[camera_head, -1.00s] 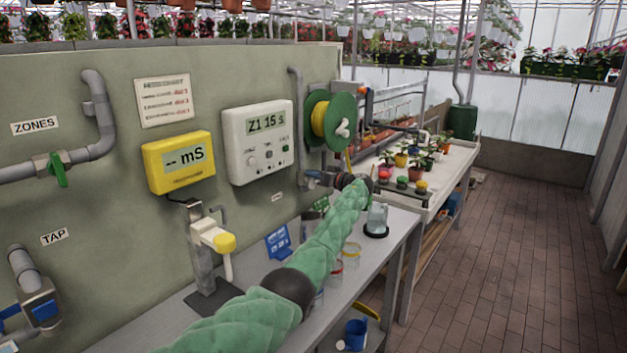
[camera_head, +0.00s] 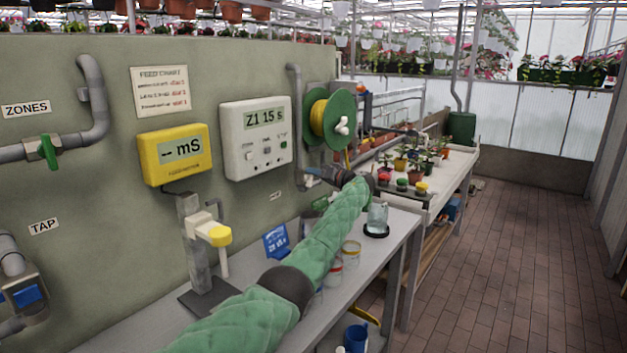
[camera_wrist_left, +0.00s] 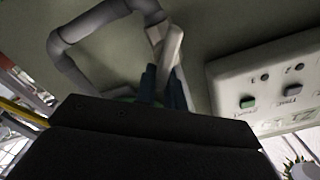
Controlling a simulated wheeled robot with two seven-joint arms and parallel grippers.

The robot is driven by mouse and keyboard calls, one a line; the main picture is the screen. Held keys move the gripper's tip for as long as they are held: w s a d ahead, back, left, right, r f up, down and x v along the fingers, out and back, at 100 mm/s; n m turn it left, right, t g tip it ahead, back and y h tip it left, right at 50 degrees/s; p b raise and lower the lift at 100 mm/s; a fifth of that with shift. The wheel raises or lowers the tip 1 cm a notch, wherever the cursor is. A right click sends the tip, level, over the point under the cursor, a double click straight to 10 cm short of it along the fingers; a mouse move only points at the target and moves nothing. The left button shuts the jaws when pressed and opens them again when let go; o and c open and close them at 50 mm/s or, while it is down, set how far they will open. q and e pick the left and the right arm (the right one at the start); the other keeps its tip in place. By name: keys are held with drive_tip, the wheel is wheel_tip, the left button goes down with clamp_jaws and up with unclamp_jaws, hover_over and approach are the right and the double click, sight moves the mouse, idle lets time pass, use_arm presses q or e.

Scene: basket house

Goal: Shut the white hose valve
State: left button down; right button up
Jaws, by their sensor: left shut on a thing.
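The white hose valve handle (camera_wrist_left: 170,47) shows in the left wrist view as a pale lever at the end of a bent grey pipe (camera_wrist_left: 98,22). My left gripper (camera_wrist_left: 164,84) is shut on this lever, with its dark fingers on either side of the lower part. In the head view my left gripper (camera_head: 319,175) is at the wall, at the bottom of the grey pipe (camera_head: 296,125), left of the green hose reel (camera_head: 337,115). There the valve is small and largely hidden by the gripper. My right gripper is not in view.
A white controller (camera_head: 235,160) and a yellow meter (camera_head: 155,160) are on the wall left of the gripper. The brick floor at right is clear.

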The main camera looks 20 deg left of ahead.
use_arm(q)
drive_tip(key=m, duration=0.3)
drive_tip(key=f+m+b, duration=0.1)
drive_tip(key=m, duration=0.3)
drive_tip(key=w+f+m+b, duration=0.1)
drive_tip(key=m, duration=0.3)
drive_tip(key=shift+d, duration=0.25)
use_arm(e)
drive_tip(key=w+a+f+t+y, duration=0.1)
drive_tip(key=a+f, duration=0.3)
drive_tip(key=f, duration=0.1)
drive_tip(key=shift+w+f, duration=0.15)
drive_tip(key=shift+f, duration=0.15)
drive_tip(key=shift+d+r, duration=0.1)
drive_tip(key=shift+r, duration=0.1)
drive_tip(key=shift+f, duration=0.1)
use_arm(q)
drive_tip(key=c, duration=1.5)
unclamp_jaws()
drive_tip(key=shift+w+d+f, duration=0.1)
drive_tip(key=shift+w+f, duration=0.05)
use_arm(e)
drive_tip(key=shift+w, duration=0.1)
